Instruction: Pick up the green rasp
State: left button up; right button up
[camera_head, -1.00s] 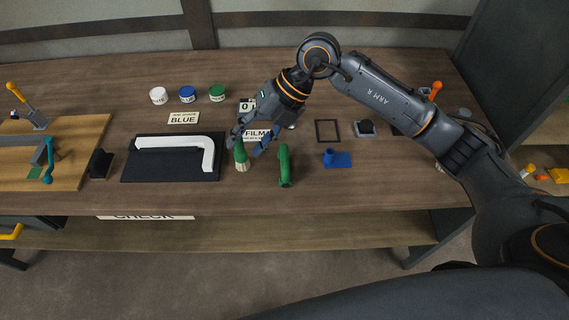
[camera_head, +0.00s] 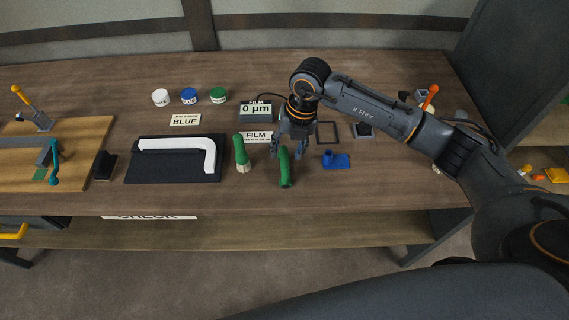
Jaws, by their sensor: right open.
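The green rasp, as far as I can tell, is the plain green tool (camera_head: 285,172) lying near the front of the wooden table, its long axis toward me. My right gripper (camera_head: 288,150) points down with its fingers apart at the far end of this tool. The fingers appear to be on either side of that end; whether they touch it I cannot tell. A second green-handled tool (camera_head: 241,152) with a pale tip, like a brush, is to the left, apart from the gripper. My left gripper is not in view.
A black mat (camera_head: 133,172) with a white angled frame piece lies left of the green tools. A blue part (camera_head: 336,160) lies to the right.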

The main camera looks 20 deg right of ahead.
aim_at(285, 157)
jog(key=f, duration=0.1)
jog(key=f+p, duration=0.1)
jog(key=f, duration=0.1)
jog(key=shift+a+f, duration=0.3)
jog(key=shift+f, duration=0.05)
jog(key=shift+w+f, duration=0.15)
jog(key=shift+f, duration=0.25)
jog(key=shift+c, duration=0.4)
grip_shut()
jog(key=shift+r, duration=0.1)
